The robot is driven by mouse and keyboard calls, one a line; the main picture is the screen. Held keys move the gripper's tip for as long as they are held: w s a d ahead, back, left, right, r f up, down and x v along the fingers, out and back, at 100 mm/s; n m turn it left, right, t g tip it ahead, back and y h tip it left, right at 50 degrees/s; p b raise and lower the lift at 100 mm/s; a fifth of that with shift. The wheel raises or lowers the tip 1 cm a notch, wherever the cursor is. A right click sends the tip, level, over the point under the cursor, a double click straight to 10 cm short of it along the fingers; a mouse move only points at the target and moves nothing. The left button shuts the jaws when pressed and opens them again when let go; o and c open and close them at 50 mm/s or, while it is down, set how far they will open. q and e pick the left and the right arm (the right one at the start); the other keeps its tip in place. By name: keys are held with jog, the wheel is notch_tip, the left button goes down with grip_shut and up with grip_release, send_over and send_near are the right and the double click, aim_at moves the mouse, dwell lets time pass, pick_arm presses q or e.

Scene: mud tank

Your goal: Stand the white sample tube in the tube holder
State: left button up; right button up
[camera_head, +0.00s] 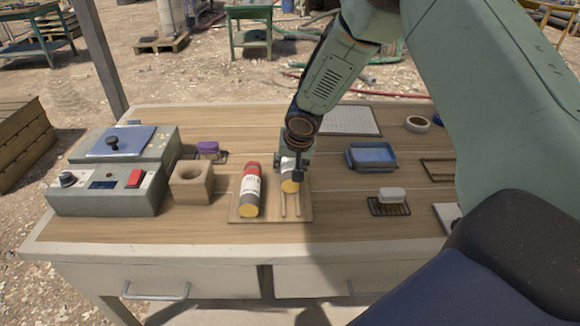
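The white sample tube (288,167) lies on a wooden rack board (271,214), its yellow end (290,187) facing me. My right gripper (291,172) is down at the tube from above, and its fingers hide part of it. I cannot tell whether the fingers are closed on the tube or only around it. The tube holder, taken to be the wooden block with a round hole (191,183), stands to the left on the table, its hole empty. My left gripper is not in view.
A red and white tube (250,191) with a yellow end lies on the board, between the white tube and the block. A grey device (112,170) stands left of the block. A blue tray (371,157) and a soap-like bar on a rack (391,195) are at right.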

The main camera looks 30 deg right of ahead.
jog(key=o, duration=0.3)
jog(key=shift+s, duration=0.1)
jog(key=shift+r, duration=0.1)
jog(key=shift+r+p, duration=0.3)
jog(key=shift+p, duration=0.2)
jog(key=v, duration=1.2)
